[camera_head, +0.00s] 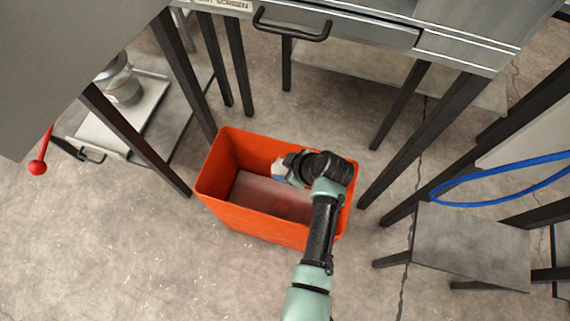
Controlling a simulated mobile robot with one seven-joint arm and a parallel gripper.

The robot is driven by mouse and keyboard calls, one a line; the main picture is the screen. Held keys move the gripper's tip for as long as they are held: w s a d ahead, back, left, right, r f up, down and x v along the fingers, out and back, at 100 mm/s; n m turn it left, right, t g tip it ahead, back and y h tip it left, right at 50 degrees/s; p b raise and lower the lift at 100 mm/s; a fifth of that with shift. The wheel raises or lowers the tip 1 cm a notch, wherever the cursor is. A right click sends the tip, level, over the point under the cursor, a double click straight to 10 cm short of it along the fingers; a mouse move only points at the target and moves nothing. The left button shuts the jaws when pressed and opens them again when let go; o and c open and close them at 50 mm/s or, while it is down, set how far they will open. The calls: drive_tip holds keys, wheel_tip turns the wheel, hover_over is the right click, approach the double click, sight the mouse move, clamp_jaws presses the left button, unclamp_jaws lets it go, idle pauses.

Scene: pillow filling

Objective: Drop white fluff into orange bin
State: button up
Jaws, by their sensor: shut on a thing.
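The orange bin (262,222) stands on the floor, open at the top, with its bare inner floor partly visible. My gripper (284,170) is over the bin's opening, toward its back right part, with my arm coming in from the front right. It is shut on the white fluff, of which only a small pale patch shows at the fingertips. The gripper's own body and wrist hide most of what it holds. My arm also covers the right part of the bin, so that part of its inside is hidden.
Dark table legs (183,75) stand close behind and left of the bin, and more legs (425,140) to the right. A metal cart (150,105) with a canister is at left. A low grey stool (470,245) and blue hose (500,190) are at right. Floor in front is clear.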

drive_tip(key=shift+f, duration=0.35)
drive_tip(key=o, duration=1.4)
drive_tip(key=shift+r, duration=0.1)
drive_tip(key=p+v, duration=0.3)
drive_tip(key=v, duration=1)
